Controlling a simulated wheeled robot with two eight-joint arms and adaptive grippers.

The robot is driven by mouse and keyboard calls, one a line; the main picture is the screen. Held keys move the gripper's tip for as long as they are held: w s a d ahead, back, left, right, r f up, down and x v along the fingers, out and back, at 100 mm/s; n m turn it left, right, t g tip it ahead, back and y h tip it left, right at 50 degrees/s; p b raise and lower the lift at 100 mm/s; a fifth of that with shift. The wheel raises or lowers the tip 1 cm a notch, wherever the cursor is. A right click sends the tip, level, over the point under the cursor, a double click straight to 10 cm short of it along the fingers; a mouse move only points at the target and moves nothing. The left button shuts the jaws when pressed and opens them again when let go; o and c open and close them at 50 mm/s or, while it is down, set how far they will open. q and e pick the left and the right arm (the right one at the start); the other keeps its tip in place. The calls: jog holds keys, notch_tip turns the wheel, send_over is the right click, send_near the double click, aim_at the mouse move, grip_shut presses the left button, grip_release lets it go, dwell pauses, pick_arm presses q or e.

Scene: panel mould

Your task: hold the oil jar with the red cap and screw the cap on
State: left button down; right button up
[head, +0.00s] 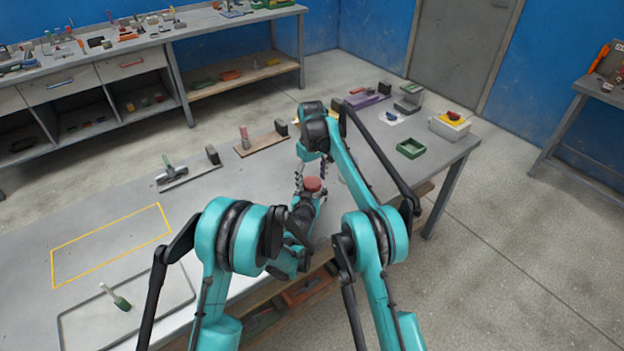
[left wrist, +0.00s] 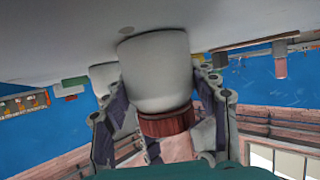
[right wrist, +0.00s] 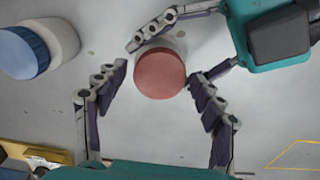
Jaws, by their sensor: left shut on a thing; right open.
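The oil jar is a white jar (left wrist: 155,75) standing on the table in the left wrist view. Its red cap (right wrist: 160,75) sits on its top, and the cap also shows in the head view (head: 313,184). Whether the cap is screwed tight cannot be told. My left gripper (left wrist: 160,85) is shut on the jar, with a finger on either side of its body. My right gripper (right wrist: 159,72) is open above the jar, its fingers apart on both sides of the cap and not visibly touching it. In the head view the jar body is mostly hidden by my grippers.
A white jar with a blue lid (right wrist: 38,48) stands close by. A green tray (head: 411,148) and a white box (head: 449,126) are at the table's right end. Small fixtures (head: 262,140) line the back. A yellow outlined area (head: 110,245) at left is empty.

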jog(key=shift+f, duration=0.1)
jog(key=c, duration=1.2)
jog(key=o, duration=1.4)
jog(key=shift+c, duration=0.2)
jog(key=shift+r, duration=3.75)
pick_arm(q)
jog(key=shift+c, duration=2)
grip_release()
